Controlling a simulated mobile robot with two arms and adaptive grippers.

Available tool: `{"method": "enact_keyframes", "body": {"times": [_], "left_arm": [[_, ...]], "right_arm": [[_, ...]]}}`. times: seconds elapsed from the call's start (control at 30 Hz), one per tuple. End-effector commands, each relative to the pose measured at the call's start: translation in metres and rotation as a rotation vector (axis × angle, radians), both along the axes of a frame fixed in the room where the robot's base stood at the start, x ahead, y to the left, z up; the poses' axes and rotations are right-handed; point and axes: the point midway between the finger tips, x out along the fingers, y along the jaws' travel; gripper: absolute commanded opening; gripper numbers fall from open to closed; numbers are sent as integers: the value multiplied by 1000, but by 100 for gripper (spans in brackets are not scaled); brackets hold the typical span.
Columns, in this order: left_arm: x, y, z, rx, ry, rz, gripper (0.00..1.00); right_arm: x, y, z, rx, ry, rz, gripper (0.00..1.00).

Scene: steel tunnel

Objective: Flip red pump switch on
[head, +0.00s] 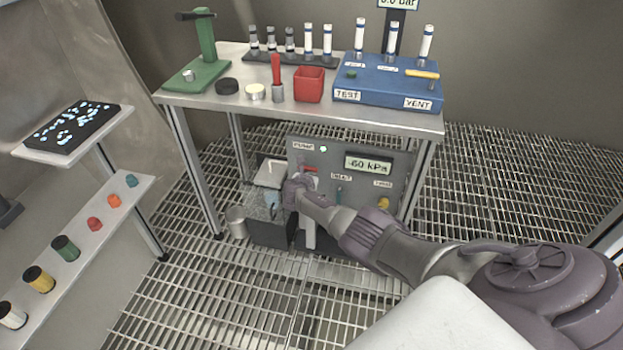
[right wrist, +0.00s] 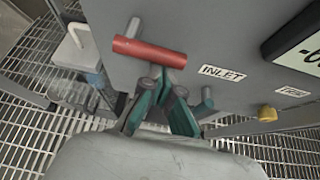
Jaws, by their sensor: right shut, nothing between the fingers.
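The grey pump panel (head: 310,160) stands under the steel table, with a "PUMP" label and a small lit green lamp (head: 323,149). The red pump switch (head: 311,169) is a red bar on the panel's left part. In the right wrist view the red switch (right wrist: 150,52) is a red crossbar, lying nearly level and slightly tilted. My right gripper (head: 292,188) is in front of the panel. In the right wrist view its green fingertips (right wrist: 162,76) are together and empty, just below the bar; I cannot tell whether they touch it. My left gripper is not in view.
Beside the switch are the "INLET" valve (head: 339,193), a yellow knob (head: 383,203) and a display (head: 368,163) reading -60 kPa. A grey container (head: 268,203) stands left of the panel. The table (head: 200,98) above carries a blue test block (head: 385,88) and a red cup (head: 308,85).

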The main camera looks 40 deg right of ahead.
Motion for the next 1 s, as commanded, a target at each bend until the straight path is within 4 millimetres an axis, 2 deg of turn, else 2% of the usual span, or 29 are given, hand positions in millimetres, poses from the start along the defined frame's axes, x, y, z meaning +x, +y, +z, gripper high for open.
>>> {"method": "enact_keyframes", "body": {"times": [0.67, 1.0], "left_arm": [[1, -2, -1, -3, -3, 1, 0], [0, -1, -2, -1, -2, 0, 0]], "right_arm": [[3, -1, 4, 0, -6, 1, 0], [-7, 11, 10, 1, -9, 1, 0]]}}
